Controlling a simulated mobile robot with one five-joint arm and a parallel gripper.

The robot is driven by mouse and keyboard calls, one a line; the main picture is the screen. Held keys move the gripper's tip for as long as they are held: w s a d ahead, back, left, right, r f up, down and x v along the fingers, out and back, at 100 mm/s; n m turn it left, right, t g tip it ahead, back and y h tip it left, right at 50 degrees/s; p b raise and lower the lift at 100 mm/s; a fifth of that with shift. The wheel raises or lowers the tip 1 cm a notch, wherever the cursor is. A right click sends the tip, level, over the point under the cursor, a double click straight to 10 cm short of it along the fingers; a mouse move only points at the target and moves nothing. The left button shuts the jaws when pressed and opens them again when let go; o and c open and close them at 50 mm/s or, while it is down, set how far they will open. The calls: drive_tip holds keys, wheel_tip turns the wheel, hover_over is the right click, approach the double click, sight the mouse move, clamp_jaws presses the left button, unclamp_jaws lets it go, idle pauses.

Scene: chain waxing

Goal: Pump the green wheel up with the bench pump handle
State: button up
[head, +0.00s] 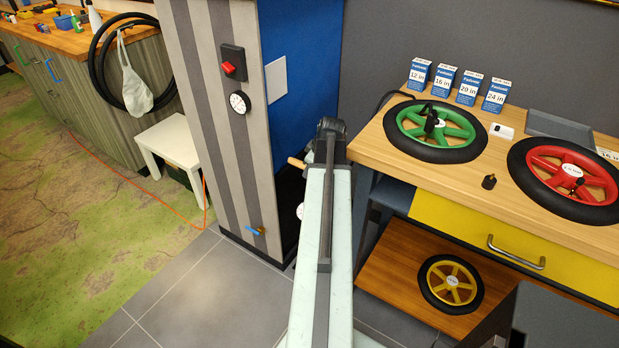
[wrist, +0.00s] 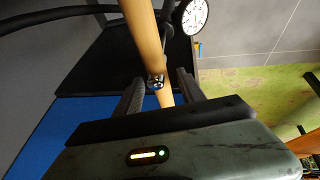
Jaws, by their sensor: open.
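The green wheel (head: 464,133) lies flat on the wooden bench at the right of the head view, with a black fitting at its hub. The pump's wooden handle (head: 296,162) pokes out left of my arm; the arm hides the rest. In the wrist view the wooden handle (wrist: 147,40) runs between the two fingers of my gripper (wrist: 158,85). My gripper is open, with the handle between its fingers; I cannot tell whether either finger touches it. A white round gauge (wrist: 193,16) sits beyond the fingers, and part of it shows low beside my arm (head: 300,211).
A red wheel (head: 544,153) lies right of the green one. Blue-and-white boxes (head: 443,80) stand behind. A small black piece (head: 489,182) sits near the bench edge. A yellow wheel (head: 465,272) lies on the lower shelf. A striped pillar (head: 204,90) stands left of my arm.

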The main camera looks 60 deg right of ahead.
drive_tip(key=b+x, duration=0.2)
drive_tip(key=x, duration=0.2)
drive_tip(key=shift+w+f+b, duration=0.1)
drive_tip(key=shift+f+b, duration=0.1)
drive_tip(key=shift+b, duration=0.15)
clamp_jaws()
idle(0.9)
